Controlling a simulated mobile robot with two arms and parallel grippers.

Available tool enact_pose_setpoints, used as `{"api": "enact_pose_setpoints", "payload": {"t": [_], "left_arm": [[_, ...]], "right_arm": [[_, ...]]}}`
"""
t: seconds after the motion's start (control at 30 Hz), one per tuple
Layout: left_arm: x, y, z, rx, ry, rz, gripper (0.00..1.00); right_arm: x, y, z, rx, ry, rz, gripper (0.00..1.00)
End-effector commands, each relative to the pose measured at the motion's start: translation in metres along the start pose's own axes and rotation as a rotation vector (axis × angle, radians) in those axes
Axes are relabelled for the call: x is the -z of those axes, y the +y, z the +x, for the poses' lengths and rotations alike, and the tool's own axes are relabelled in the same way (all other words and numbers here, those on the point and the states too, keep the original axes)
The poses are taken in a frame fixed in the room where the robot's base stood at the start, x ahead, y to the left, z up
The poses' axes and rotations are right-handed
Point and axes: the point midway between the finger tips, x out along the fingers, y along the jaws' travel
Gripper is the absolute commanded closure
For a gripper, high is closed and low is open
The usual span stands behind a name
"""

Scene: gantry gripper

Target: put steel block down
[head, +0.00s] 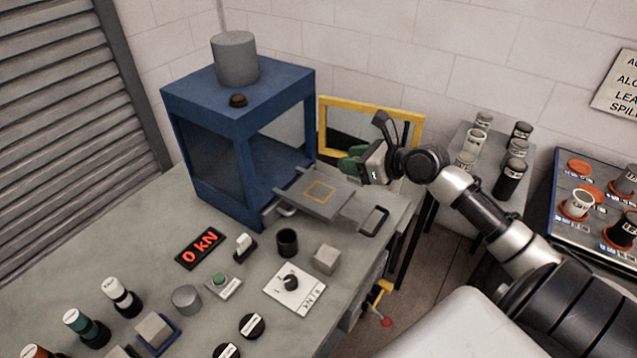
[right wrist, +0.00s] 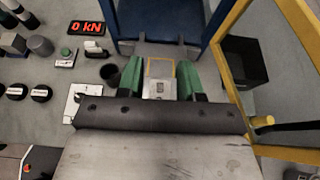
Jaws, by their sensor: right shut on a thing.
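My right gripper (head: 352,163) is above the outer part of a grey slide-out plate (head: 292,195) with a yellow square outline. In the right wrist view its green fingers (right wrist: 160,84) are shut on a light grey steel block (right wrist: 160,89), in front of the yellow square as seen from there. In the head view the gripper hides the held block. The gap between block and plate cannot be told exactly. My left gripper is not in view.
The plate extends from a blue press frame (head: 240,118). A black cup (head: 287,242), a second grey block (head: 326,260) and a knob panel (head: 294,290) stand on the bench before it. A yellow-framed guard (head: 410,117) stands open behind my gripper. Several jars occupy a side table (head: 455,190).

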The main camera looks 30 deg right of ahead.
Motion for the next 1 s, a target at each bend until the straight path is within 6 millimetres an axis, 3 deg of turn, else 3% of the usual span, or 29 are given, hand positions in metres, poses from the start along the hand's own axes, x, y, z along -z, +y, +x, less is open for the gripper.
{"api": "enact_pose_setpoints", "payload": {"t": [0.5, 0.67, 1.0], "left_arm": [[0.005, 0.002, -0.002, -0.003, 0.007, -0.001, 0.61], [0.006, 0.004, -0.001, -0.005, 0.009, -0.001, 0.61], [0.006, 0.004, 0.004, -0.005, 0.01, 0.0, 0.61]], "right_arm": [[0.015, -0.012, 0.116, 0.001, -0.004, 0.002, 1.0], [0.018, -0.013, 0.129, 0.0, -0.002, -0.001, 1.0], [0.055, -0.013, 0.144, 0.001, -0.001, 0.0, 1.0]]}}
